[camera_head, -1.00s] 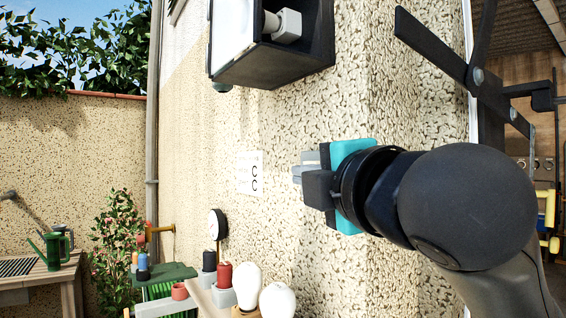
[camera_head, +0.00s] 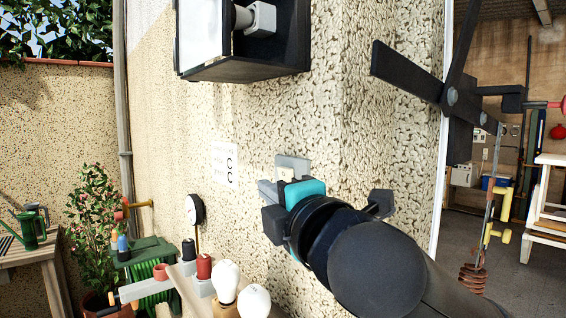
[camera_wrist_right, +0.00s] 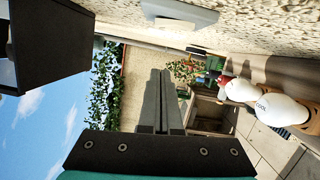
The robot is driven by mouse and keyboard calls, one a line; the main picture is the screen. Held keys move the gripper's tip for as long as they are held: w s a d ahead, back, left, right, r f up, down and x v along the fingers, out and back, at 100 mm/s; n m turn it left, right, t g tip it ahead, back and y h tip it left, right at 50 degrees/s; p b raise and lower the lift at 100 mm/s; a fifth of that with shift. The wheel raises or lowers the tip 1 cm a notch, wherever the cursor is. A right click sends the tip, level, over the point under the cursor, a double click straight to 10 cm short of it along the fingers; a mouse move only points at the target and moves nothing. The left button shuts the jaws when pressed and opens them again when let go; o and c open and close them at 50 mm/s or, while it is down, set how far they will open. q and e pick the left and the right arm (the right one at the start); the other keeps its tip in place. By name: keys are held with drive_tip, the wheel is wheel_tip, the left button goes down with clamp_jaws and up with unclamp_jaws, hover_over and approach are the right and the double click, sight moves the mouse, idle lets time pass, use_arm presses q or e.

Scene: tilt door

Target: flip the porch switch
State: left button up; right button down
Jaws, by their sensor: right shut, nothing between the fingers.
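The porch switch (camera_head: 292,163) is a grey plate with a pale rocker (camera_head: 285,174) on the rough cream wall. It shows just above my right gripper, which hides its lower part. In the right wrist view the switch plate (camera_wrist_right: 185,12) lies at the top edge, to the side of the fingers. My right gripper (camera_head: 266,188) is shut and empty, its fingers together and pointing left along the wall. It is close to the switch; I cannot tell whether it touches. In the right wrist view the gripper (camera_wrist_right: 160,72) points past the plate. My left gripper is not in view.
A dark box lamp (camera_head: 245,45) juts from the wall above. A paper sign (camera_head: 224,163) is left of the switch. White bulbs (camera_head: 226,280) and coloured spools stand on a shelf below. A dark bladed mechanism (camera_head: 450,95) is at the doorway on the right.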

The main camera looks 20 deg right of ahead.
drive_tip(key=shift+w+d+r+p, duration=0.15)
drive_tip(key=shift+w+d+p, duration=0.25)
drive_tip(key=shift+w+d, duration=0.5)
drive_tip(key=shift+w+d+r+p, duration=0.1)
drive_tip(key=shift+w+d+p, duration=0.3)
drive_tip(key=shift+w+d, duration=0.5)
drive_tip(key=shift+a, duration=0.15)
drive_tip(key=shift+w, duration=0.1)
